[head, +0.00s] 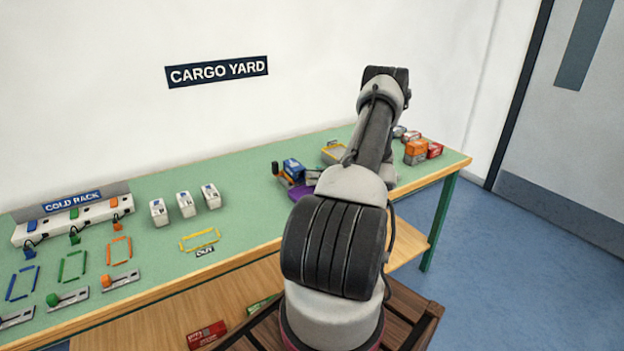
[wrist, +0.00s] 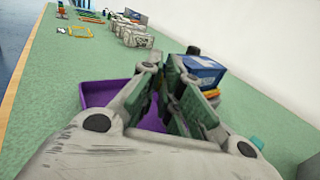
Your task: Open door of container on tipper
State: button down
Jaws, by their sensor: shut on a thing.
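The blue container (wrist: 204,72) sits on the tipper, just to the right of my fingers in the wrist view. It also shows in the head view (head: 293,168), left of my arm. My gripper (wrist: 168,70) is shut at the container's near end, apparently on its door; the thin piece between the fingers is mostly hidden by them. A purple tray (wrist: 100,93) lies on the left of my fingers, below the container's end, and shows partly in the head view (head: 298,192).
Three white units (head: 185,204) stand on the green table left of the tipper. A yellow OUT frame (head: 200,240) lies in front of them. The cold rack (head: 73,217) is at far left. Orange and red containers (head: 416,149) are stacked at the right end.

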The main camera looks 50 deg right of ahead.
jog(key=shift+d+n+g+y, duration=0.2)
jog(key=shift+n+g+y, duration=0.3)
jog(key=shift+g+y, duration=0.1)
jog(key=c, duration=1.6)
grip_release()
jog(key=shift+d, duration=0.1)
jog(key=v, duration=1.2)
jog(key=shift+w, duration=0.1)
